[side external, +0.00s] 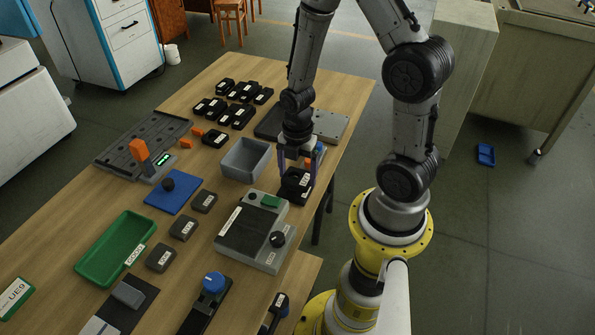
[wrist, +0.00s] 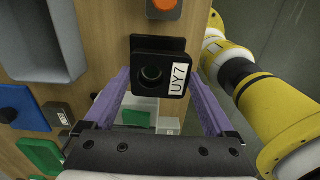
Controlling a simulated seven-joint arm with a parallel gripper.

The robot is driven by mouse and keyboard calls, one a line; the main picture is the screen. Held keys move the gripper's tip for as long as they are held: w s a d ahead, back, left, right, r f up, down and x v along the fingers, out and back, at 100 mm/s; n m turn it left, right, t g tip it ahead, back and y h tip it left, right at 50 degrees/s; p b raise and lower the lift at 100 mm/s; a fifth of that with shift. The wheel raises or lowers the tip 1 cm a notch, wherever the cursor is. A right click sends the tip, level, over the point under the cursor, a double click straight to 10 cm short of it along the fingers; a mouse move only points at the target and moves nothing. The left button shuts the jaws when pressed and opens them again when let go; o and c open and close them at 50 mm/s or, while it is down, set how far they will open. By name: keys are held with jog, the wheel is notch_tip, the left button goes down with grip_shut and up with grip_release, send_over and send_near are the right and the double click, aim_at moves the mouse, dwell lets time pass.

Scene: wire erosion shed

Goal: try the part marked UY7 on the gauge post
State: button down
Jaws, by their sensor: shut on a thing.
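My gripper (side external: 297,178) is shut on a black block, the part marked UY7 (side external: 295,187), and holds it near the table's right edge. In the wrist view the part (wrist: 146,82) sits between the purple fingers (wrist: 156,95), with a round hole and a white UY7 label facing the camera. A blue plate with a short dark round-topped post (side external: 168,185) stands on the table, left of my gripper. An upright orange piece (side external: 140,150) stands beside a green display behind it. I cannot tell for certain which is the gauge post.
A grey bin (side external: 267,158) is just left of my gripper. A grey device with a knob (side external: 245,240) stands in front. Several black parts (side external: 235,105) lie at the back. A green tray (side external: 95,270) and grey labelled blocks (side external: 183,228) are at the left front.

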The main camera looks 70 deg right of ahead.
jog(key=shift+f, duration=1.05)
dwell(1.0)
jog(key=shift+r, duration=0.15)
dwell(0.5)
jog(key=shift+r, duration=3.4)
